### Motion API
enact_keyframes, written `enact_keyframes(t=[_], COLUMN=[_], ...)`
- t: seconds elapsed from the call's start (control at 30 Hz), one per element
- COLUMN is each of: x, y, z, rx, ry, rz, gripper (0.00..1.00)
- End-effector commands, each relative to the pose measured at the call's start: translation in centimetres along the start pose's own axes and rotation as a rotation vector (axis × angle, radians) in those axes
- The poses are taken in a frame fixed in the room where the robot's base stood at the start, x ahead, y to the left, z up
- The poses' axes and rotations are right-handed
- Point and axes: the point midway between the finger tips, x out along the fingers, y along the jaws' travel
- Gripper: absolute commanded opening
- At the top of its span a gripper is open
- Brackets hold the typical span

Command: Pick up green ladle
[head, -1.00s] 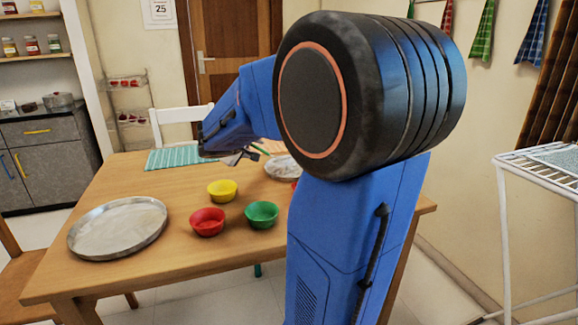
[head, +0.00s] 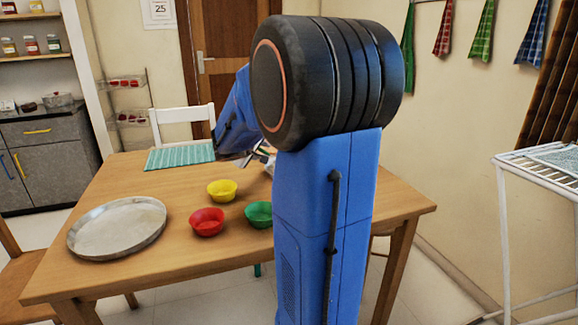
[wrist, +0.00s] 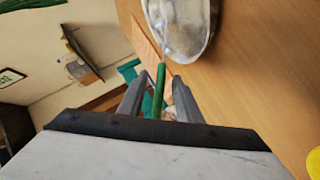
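The green ladle (wrist: 160,92) shows in the wrist view. Its green handle lies between my two fingers, and its pale stem runs up to a silver dish (wrist: 196,38). My gripper (wrist: 158,90) is open, with a gap on each side of the handle. I cannot tell whether the handle is fully between the fingertips in depth. In the head view my own arm hides the ladle and most of the gripper, over the far part of the wooden table (head: 160,268).
A yellow bowl (head: 222,190), a red bowl (head: 207,222) and a green bowl (head: 259,214) stand on the table. A large round metal tray (head: 117,229) is at left, a teal striped mat (head: 180,157) at the back. A white chair (head: 182,116) stands behind. A white rack (head: 540,170) is at right.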

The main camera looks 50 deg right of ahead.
Motion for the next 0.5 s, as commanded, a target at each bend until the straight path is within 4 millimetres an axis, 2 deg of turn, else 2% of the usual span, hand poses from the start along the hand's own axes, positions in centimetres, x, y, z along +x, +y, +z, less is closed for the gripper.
enact_keyframes(t=[0.03, 0.1, 0.13, 0.5], x=[-0.01, -0.01, -0.01, -0.16], y=[-0.01, -0.01, -0.01, 0.27], z=[0.0, 0.01, 0.01, -0.14], rx=[0.0, 0.0, 0.0, 0.002], ry=[0.0, 0.0, 0.0, 0.0], rz=[0.0, 0.0, 0.0, 0.001], gripper=[0.18, 0.02, 0.0, 0.0])
